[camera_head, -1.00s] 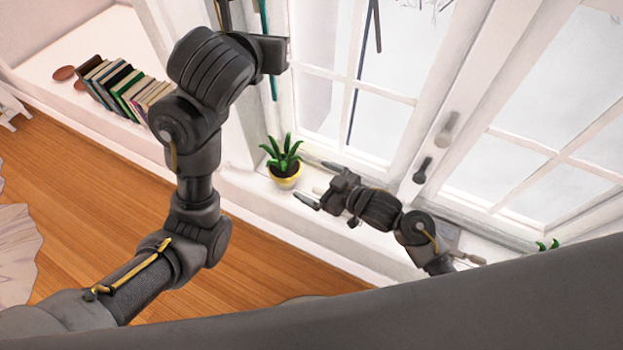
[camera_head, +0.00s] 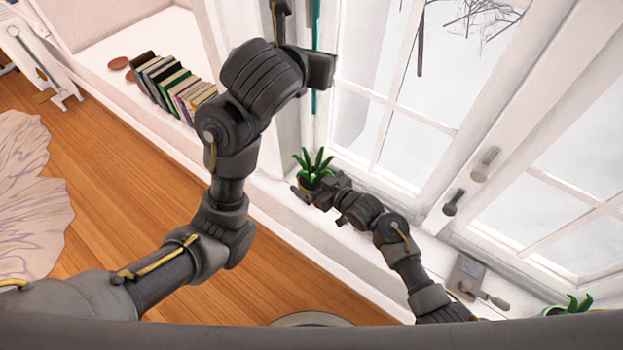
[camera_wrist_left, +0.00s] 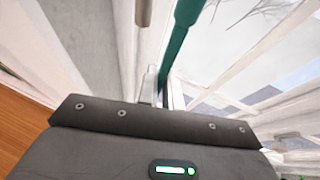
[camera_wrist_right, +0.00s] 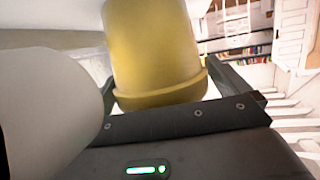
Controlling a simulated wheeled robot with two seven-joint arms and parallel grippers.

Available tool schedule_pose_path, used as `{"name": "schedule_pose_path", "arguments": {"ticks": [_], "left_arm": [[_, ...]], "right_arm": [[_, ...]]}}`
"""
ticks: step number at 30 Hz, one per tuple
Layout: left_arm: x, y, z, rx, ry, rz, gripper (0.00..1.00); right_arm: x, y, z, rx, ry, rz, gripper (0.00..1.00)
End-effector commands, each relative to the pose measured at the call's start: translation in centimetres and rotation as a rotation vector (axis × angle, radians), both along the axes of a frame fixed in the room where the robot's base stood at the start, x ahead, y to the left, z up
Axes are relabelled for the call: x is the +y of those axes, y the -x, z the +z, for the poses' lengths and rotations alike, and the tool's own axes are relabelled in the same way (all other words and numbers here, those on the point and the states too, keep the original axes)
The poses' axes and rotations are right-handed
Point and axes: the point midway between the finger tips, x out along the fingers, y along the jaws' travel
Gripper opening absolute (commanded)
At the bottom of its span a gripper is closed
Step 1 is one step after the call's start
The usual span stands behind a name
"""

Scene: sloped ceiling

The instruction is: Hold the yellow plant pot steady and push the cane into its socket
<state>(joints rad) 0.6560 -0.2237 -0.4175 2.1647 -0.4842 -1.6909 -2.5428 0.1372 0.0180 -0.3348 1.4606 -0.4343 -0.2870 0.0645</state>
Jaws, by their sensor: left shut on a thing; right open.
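The yellow plant pot (camera_wrist_right: 155,50) fills the middle of the right wrist view, between my right gripper's fingers. The right gripper (camera_wrist_right: 170,85) is open around it; I cannot tell whether a finger touches it. In the head view the pot's green plant (camera_head: 316,166) stands on the sill, with the right gripper (camera_head: 316,192) at the pot, hiding most of it. My left gripper (camera_head: 298,18) is high above, shut on the upright teal cane (camera_head: 315,100). The cane (camera_wrist_left: 178,45) also shows in the left wrist view.
The window (camera_head: 400,120) with handles (camera_head: 484,165) stands close behind the sill. A row of books (camera_head: 172,88) lies on the white ledge at left. A large pale rounded shape (camera_wrist_right: 45,110) blocks the right wrist view's left side.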

Motion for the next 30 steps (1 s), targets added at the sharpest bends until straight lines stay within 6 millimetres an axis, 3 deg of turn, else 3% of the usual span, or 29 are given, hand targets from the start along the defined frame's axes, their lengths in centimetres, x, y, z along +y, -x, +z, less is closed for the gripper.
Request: {"name": "schedule_pose_path", "arguments": {"ticks": [7, 20, 26, 30], "left_arm": [[0.0, 0.0, 0.0, 0.000, 0.000, 0.000, 0.00], [0.0, 0.0, 0.0, 0.000, 0.000, 0.000, 0.00], [0.0, 0.0, 0.0, 0.000, 0.000, 0.001, 0.00], [0.8, -0.3, -1.2, 0.000, -0.005, 0.013, 0.00]], "right_arm": [[0.0, 0.0, 0.0, 0.000, 0.000, 0.000, 0.97], [0.0, 0.0, 0.0, 0.000, 0.000, -0.001, 0.42], [-0.1, 0.0, 0.0, 0.000, 0.000, -0.001, 0.42], [-0.1, 0.0, 0.0, 0.001, 0.001, -0.001, 0.42]]}}
